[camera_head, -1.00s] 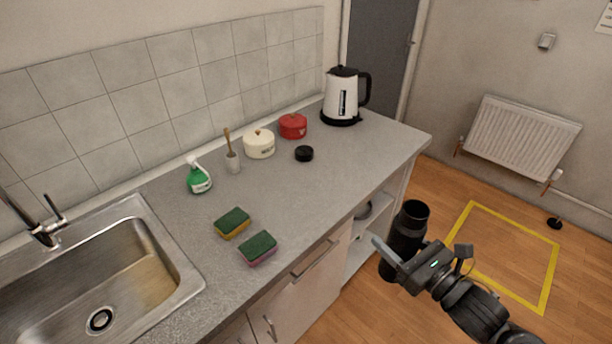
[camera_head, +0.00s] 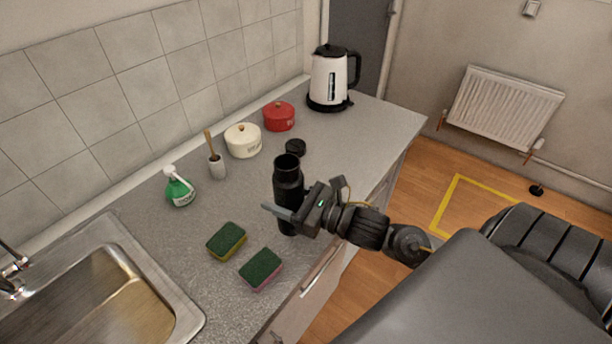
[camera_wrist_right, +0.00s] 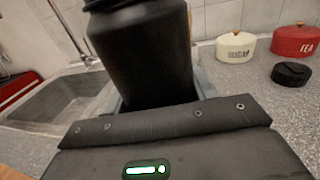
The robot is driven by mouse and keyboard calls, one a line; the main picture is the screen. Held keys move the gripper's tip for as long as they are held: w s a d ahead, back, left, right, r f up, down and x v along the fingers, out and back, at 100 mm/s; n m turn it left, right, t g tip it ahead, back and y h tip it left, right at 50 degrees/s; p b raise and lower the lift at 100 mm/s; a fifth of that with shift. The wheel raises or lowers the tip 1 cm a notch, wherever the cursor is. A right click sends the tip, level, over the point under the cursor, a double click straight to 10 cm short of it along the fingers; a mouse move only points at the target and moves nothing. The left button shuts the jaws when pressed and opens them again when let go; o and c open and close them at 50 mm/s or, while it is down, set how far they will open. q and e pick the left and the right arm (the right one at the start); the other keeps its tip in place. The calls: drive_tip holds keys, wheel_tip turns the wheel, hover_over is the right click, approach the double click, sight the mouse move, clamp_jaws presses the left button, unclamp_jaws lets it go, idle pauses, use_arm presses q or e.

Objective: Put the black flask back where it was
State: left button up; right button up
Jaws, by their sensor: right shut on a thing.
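The black flask (camera_head: 288,184) is upright with its top open. My right gripper (camera_head: 290,214) is shut around its lower body, over the front part of the grey counter (camera_head: 240,198). I cannot tell whether the flask's base touches the counter. In the right wrist view the flask (camera_wrist_right: 148,55) fills the upper middle between the fingers. A small round black lid (camera_head: 295,147) lies on the counter behind the flask, and it also shows in the right wrist view (camera_wrist_right: 291,74). My left gripper is not in view.
Two sponges, one yellow and green (camera_head: 226,241) and one pink and green (camera_head: 261,270), lie in front-left of the flask. A green spray bottle (camera_head: 180,188), brush holder (camera_head: 217,167), cream pot (camera_head: 243,140), red pot (camera_head: 279,116) and kettle (camera_head: 331,78) line the back. The sink (camera_head: 110,300) is left.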

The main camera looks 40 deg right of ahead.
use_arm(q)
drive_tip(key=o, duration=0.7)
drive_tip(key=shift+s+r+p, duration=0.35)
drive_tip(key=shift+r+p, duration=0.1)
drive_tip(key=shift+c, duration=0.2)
use_arm(e)
drive_tip(key=s+d+r, duration=0.3)
drive_tip(key=d+r, duration=0.5)
drive_tip(key=r, duration=0.1)
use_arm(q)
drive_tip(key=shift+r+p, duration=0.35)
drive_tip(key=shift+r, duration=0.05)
use_arm(e)
drive_tip(key=w+d+f+y, duration=0.1)
drive_tip(key=w+d+f, duration=0.6)
drive_tip(key=w+f, duration=0.2)
drive_tip(key=shift+w+d+n+g, duration=0.3)
drive_tip(key=shift+w+d+n, duration=0.1)
drive_tip(key=shift+w, duration=0.35)
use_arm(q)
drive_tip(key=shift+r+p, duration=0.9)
use_arm(e)
wheel_tip(320, 180, down, 4)
drive_tip(key=shift+w+d+r, duration=0.1)
drive_tip(key=shift+r, duration=0.15)
